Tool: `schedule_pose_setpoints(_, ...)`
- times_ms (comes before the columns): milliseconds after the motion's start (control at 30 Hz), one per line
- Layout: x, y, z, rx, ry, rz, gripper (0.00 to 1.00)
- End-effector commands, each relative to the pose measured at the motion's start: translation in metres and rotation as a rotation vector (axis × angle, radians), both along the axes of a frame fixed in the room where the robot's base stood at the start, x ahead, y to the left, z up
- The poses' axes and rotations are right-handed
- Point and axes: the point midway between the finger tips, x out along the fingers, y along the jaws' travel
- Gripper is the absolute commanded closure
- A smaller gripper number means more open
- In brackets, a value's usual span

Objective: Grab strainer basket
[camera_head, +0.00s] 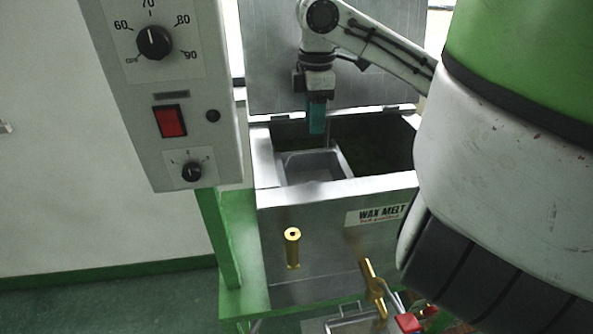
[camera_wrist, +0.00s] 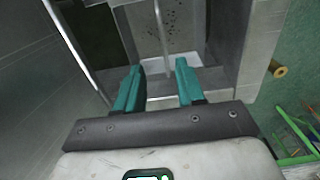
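The strainer basket (camera_head: 312,168) is a grey metal box sitting in the left part of the wax melt tank (camera_head: 335,190). In the wrist view its perforated wall (camera_wrist: 178,30) shows beyond my fingers, and a thin upright rod, its handle (camera_wrist: 161,40), stands between them. My gripper (camera_head: 317,118) points down over the back of the basket. In the wrist view my gripper (camera_wrist: 158,82) has its two teal fingers apart, on either side of the handle. I cannot tell whether either finger touches it.
A control box (camera_head: 165,90) with dials and a red switch hangs at the left front. The raised metal lid (camera_head: 275,60) stands behind the tank. The tank's right part is dark. Brass fittings (camera_head: 292,248) stick out of the tank front.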

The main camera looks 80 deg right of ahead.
Motion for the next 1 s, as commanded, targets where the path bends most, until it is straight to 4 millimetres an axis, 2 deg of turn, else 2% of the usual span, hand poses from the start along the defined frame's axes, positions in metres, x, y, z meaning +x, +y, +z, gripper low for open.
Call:
schedule_pose_setpoints(300, -0.001, 0.001, -0.044, 0.003, 0.0, -0.001, 0.62)
schedule_pose_setpoints(567, -0.001, 0.003, -0.062, 0.002, 0.0, 0.001, 0.62)
schedule_pose_setpoints(833, -0.003, 0.009, -0.099, 0.003, 0.001, -0.001, 0.62)
schedule_pose_setpoints(1000, -0.003, 0.009, -0.107, 0.001, -0.001, 0.0, 0.62)
